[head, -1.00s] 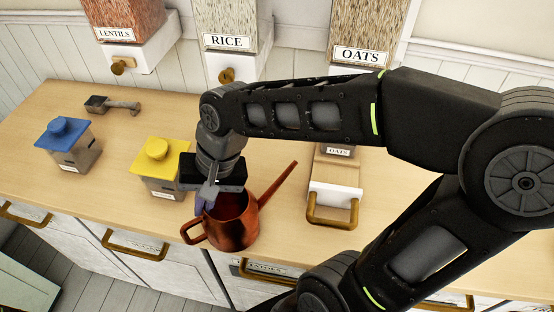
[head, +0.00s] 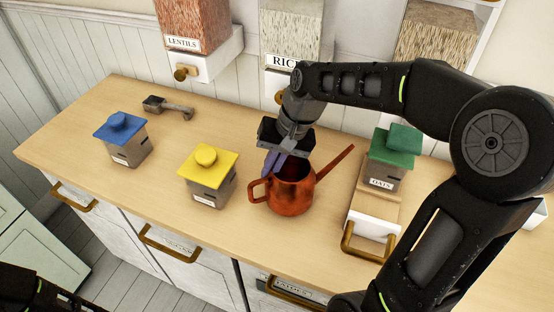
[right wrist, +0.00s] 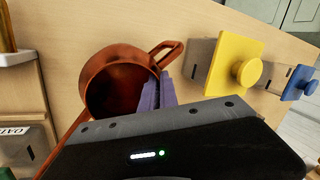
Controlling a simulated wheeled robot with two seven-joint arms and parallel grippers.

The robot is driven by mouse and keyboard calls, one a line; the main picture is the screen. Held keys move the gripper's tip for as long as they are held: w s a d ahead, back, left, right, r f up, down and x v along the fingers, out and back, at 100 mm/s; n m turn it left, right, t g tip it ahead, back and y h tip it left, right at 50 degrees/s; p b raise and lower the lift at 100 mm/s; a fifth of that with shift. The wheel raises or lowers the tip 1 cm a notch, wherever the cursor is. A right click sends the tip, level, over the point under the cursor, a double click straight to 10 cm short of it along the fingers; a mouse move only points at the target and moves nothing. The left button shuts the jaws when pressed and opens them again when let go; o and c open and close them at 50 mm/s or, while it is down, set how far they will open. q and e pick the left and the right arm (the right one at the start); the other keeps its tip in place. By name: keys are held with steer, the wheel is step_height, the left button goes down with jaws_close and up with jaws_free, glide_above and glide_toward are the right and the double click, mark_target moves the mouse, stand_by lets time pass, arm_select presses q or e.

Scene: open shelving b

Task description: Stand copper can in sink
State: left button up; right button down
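The copper can (head: 290,190) is a reddish watering can with a loop handle at its left and a spout pointing up to the right. It is upright over the wooden counter; I cannot tell whether its base touches. My right gripper (head: 272,163) points down at the can's rim, on the handle side. In the right wrist view, its purple fingers (right wrist: 158,92) are close together at the rim of the can (right wrist: 118,80) and look shut on its wall. My left gripper is out of view. No sink can be made out.
Yellow-lidded (head: 208,178) and blue-lidded (head: 122,140) canisters stand left of the can. A green-lidded canister (head: 392,160) stands right, behind a white drawer (head: 373,224). A grey scoop (head: 168,107) lies at the back left. My right arm hides much of the counter's right.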

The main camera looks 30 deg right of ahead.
steer(key=w+d, duration=0.1)
steer(key=w+d+p, duration=0.1)
steer(key=d, duration=0.1)
steer(key=shift+w+d, duration=0.1)
steer(key=shift+w, duration=0.15)
steer(key=shift+f+b, duration=0.85)
steer(key=shift+r, duration=0.15)
steer(key=shift+f, duration=0.2)
steer(key=c, duration=1.6)
jaws_free()
steer(key=shift+s, duration=0.1)
steer(key=shift+c, duration=0.2)
steer(key=shift+r, duration=0.1)
